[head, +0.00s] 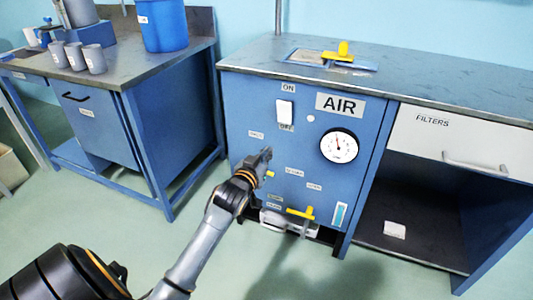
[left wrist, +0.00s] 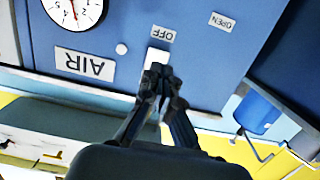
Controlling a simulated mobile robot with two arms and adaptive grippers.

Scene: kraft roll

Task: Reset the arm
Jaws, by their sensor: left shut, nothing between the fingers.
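My left gripper (head: 264,157) is in front of the blue AIR cabinet's front panel (head: 260,98), below and left of the white switch (head: 285,111). Its fingers are shut and empty. In the left wrist view, where the panel looks upside down, the closed fingertips (left wrist: 160,74) overlap the white switch (left wrist: 157,57) and hide part of it. I cannot tell whether they touch the panel. The switch sits between an ON label and an OFF label. My right gripper is not in view.
A round gauge (head: 339,146) and a yellow lever (head: 300,212) are on the panel. Another yellow handle (head: 343,51) stands on the cabinet top. A FILTERS drawer (head: 458,141) is at the right. A bench with grey cups (head: 94,59) and a blue bucket (head: 162,25) stands left.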

